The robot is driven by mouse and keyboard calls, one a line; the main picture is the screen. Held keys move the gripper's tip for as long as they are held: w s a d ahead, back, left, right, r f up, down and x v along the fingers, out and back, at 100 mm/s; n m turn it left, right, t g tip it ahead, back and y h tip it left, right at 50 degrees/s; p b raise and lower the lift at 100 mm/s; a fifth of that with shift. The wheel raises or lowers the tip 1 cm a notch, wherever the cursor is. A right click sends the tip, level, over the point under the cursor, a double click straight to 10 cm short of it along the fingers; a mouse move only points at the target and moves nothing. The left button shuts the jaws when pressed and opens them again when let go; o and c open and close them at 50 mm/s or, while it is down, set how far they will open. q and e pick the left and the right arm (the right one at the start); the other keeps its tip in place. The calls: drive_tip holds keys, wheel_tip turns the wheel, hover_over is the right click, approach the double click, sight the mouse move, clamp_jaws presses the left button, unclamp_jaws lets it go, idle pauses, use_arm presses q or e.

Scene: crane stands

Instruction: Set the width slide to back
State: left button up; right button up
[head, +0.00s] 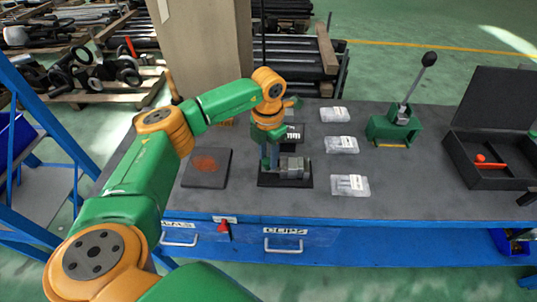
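A small grey device on a black base (285,181) stands on the dark bench top, near the middle of the head view. A striped white part (295,132) shows at its upper back. I cannot make out which part is the width slide or where it is set. My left gripper (270,155) points down at the device's left side, in front of part of it. Its fingers are small and blend with the device, so I cannot tell whether they touch it or are open. My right gripper is not in view.
Several clear packets (350,185) lie right of the device. A green lever press (393,128) stands farther right, beside an open black case (485,180) with a red-handled tool (490,162). A dark pad (206,168) lies left. Blue drawers (285,240) front the bench.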

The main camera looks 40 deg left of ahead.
use_arm(q)
clamp_jaws()
idle(1.0)
